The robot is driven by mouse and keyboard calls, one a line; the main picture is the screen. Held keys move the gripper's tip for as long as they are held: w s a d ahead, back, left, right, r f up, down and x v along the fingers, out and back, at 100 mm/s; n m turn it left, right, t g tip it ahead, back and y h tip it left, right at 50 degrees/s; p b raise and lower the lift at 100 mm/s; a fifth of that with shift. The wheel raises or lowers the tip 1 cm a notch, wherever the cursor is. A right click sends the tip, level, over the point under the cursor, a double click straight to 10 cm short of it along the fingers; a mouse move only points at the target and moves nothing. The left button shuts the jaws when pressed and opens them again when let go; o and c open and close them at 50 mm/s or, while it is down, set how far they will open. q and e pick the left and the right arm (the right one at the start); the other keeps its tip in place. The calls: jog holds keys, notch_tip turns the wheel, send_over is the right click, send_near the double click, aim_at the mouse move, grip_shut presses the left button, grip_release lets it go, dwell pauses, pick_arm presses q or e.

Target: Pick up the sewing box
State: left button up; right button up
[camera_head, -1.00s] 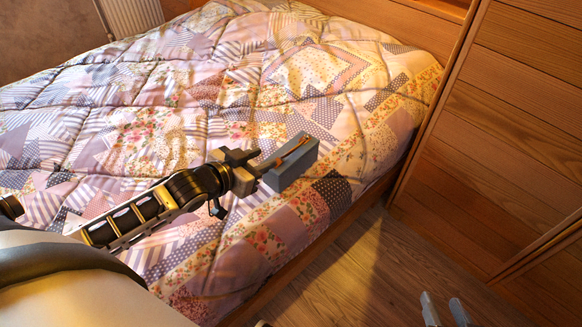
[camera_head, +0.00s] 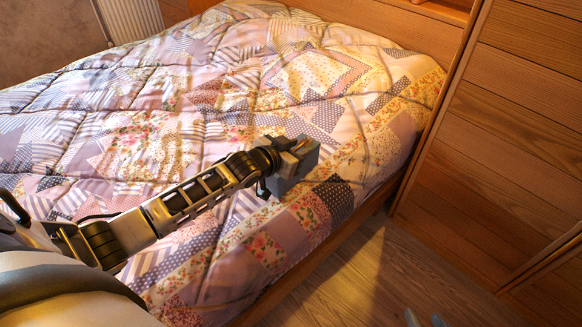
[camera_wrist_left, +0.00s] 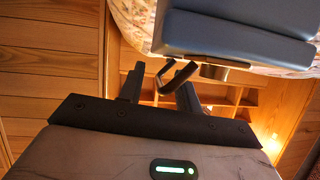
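The sewing box (camera_head: 286,186) is a blue-grey box on the near right edge of the quilted bed. In the left wrist view the box (camera_wrist_left: 240,38) fills the upper right, with a curved handle (camera_wrist_left: 178,76) standing out from it. My left gripper (camera_wrist_left: 160,85) has its fingers apart, with the handle's end between or very near them; contact cannot be made out. In the head view my left gripper (camera_head: 285,150) covers the box's upper part.
The patchwork bed (camera_head: 150,130) spreads left and behind the box. A wooden cabinet (camera_head: 500,130) stands at the right. Bare wooden floor (camera_head: 350,270) lies between bed and cabinet. A radiator (camera_head: 130,18) is at the far left.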

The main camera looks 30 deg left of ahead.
pick_arm(q)
grip_shut()
dwell(1.4)
jog(key=shift+w+r, duration=0.1)
